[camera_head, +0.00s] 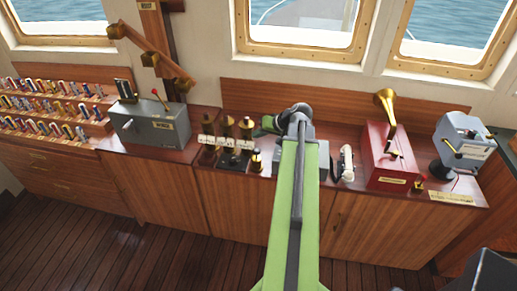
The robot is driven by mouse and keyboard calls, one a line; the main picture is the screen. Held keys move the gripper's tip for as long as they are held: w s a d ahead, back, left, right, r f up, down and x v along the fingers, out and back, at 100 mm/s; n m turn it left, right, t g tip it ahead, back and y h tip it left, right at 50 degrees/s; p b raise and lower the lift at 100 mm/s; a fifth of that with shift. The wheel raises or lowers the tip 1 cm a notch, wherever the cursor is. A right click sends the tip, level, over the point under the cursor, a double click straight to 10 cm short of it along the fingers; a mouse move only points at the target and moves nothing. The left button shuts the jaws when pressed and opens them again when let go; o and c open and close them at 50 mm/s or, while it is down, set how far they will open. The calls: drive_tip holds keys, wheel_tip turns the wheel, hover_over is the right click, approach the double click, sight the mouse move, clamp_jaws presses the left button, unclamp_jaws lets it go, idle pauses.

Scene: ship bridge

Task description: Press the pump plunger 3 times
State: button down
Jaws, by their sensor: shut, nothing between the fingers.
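I cannot tell for sure which thing is the pump plunger. Brass-topped cylinders (228,127) with white tags stand on the wooden counter, left of my arm. My gripper (267,126) is above the counter at the arm's far end, just right of the brass-topped cylinders. It looks shut and empty, and I see no contact with anything.
A grey lever box (150,123) stands at the left, beside racks of coloured rolls (45,107). Windows line the back wall; the wooden floor (130,245) at left is clear.

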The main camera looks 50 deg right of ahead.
wheel_tip(320, 180, up, 4)
drive_tip(key=p, duration=0.4)
hover_over(258, 151)
drive_tip(key=shift+d+f, duration=0.1)
drive_tip(key=shift+d, duration=0.05)
drive_tip(key=shift+f, duration=0.1)
wheel_tip(258, 151, down, 9)
drive_tip(key=b, duration=0.9)
idle(1.4)
drive_tip(key=shift+f+b, duration=0.2)
drive_tip(key=shift+b, duration=0.2)
